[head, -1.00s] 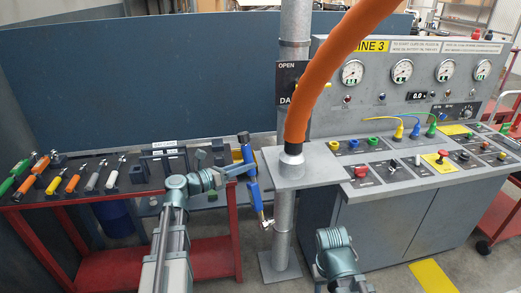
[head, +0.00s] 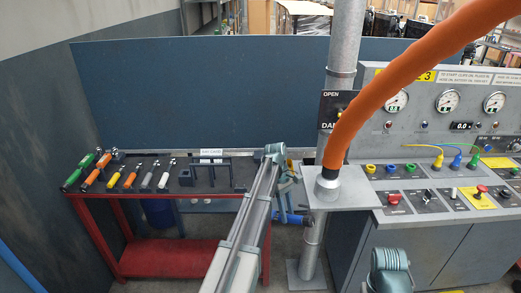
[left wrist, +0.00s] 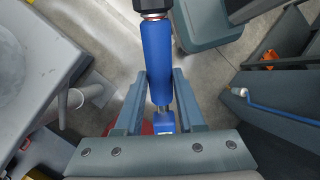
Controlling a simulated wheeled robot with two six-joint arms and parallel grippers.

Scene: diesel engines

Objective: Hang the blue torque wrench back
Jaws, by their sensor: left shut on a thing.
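The blue torque wrench (left wrist: 157,60) is between the fingers of my left gripper (left wrist: 158,98), which is shut on its blue handle. In the head view, the wrench (head: 292,218) shows only as a short blue piece beside the grey post; my left forearm hides the rest. My left gripper (head: 285,190) is there at the right end of the red bench. Tools with green, orange, yellow and white handles (head: 131,178) lie in a row on the bench's left part. My right gripper is not in view; only part of my right arm shows.
The red bench (head: 185,258) carries a dark bracket frame with a small label (head: 211,153). The grey post (head: 313,245) and an orange hose (head: 375,90) stand close right of my left arm. The control console (head: 440,205) is farther right. A blue panel (head: 200,95) stands behind.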

